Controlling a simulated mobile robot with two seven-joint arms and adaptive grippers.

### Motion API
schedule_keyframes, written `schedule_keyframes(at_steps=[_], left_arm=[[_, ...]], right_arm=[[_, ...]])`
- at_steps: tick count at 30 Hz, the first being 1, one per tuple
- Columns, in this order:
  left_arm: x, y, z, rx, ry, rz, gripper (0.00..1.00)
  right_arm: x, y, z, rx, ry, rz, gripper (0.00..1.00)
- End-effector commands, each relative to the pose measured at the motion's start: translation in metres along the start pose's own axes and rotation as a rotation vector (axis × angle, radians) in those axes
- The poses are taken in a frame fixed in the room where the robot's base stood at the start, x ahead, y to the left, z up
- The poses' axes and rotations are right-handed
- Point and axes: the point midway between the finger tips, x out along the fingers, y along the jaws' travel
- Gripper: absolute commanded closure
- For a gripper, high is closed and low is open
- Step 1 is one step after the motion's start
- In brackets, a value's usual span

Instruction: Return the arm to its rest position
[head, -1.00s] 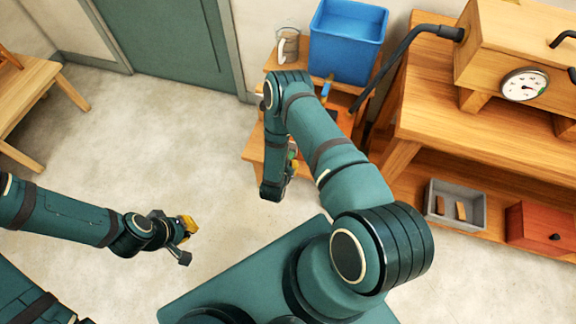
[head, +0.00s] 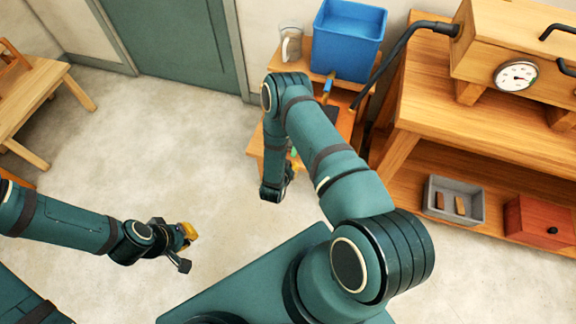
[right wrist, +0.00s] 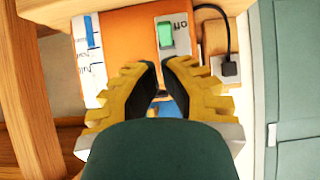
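My right arm (head: 325,150) reaches out from the lower middle and bends down at its elbow in the head view. Its gripper (head: 287,180) is mostly hidden there, beside a low wooden stand (head: 256,147). In the right wrist view the right gripper (right wrist: 160,68) shows yellow fingers with dark pads, a narrow gap between them. I see nothing held in it. My left gripper (head: 188,249) is over bare floor at the left, fingers apart and empty.
A blue bin (head: 348,42) and a clear jug (head: 291,44) stand on the wooden stand. The wooden workbench (head: 440,80) at the right carries a box with a dial (head: 516,76). A grey tray (head: 474,212) and red box (head: 535,222) sit on its lower shelf.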

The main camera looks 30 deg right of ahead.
Motion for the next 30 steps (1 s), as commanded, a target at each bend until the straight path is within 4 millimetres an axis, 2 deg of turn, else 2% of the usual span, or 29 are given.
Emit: schedule_keyframes(at_steps=[12, 17, 20, 23, 24, 26, 27, 30], left_arm=[[0.000, 0.000, 0.000, 0.000, 0.000, 0.000, 1.00], [0.000, 0.000, 0.000, 0.000, 0.000, 0.000, 1.00], [0.000, 0.000, 0.000, 0.000, 0.000, 0.000, 1.00], [0.000, 0.000, 0.000, 0.000, 0.000, 0.000, 1.00], [0.000, 0.000, 0.000, 0.000, 0.000, 0.000, 1.00], [0.000, 0.000, 0.000, 0.000, 0.000, 0.000, 1.00], [0.000, 0.000, 0.000, 0.000, 0.000, 0.000, 1.00], [0.000, 0.000, 0.000, 0.000, 0.000, 0.000, 1.00]], right_arm=[[0.000, 0.000, 0.000, 0.000, -0.002, -0.002, 1.00], [-0.014, -0.015, -0.005, -0.007, -0.090, -0.063, 1.00], [-0.041, -0.033, -0.009, -0.033, -0.230, -0.162, 1.00], [-0.087, -0.051, -0.013, -0.089, -0.407, -0.289, 1.00], [-0.109, -0.056, -0.014, -0.119, -0.476, -0.342, 1.00], [-0.143, -0.058, -0.015, -0.172, -0.577, -0.416, 1.00], [-0.166, -0.058, -0.015, -0.210, -0.639, -0.464, 1.00], [-0.219, -0.051, -0.017, -0.310, -0.770, -0.562, 1.00]])
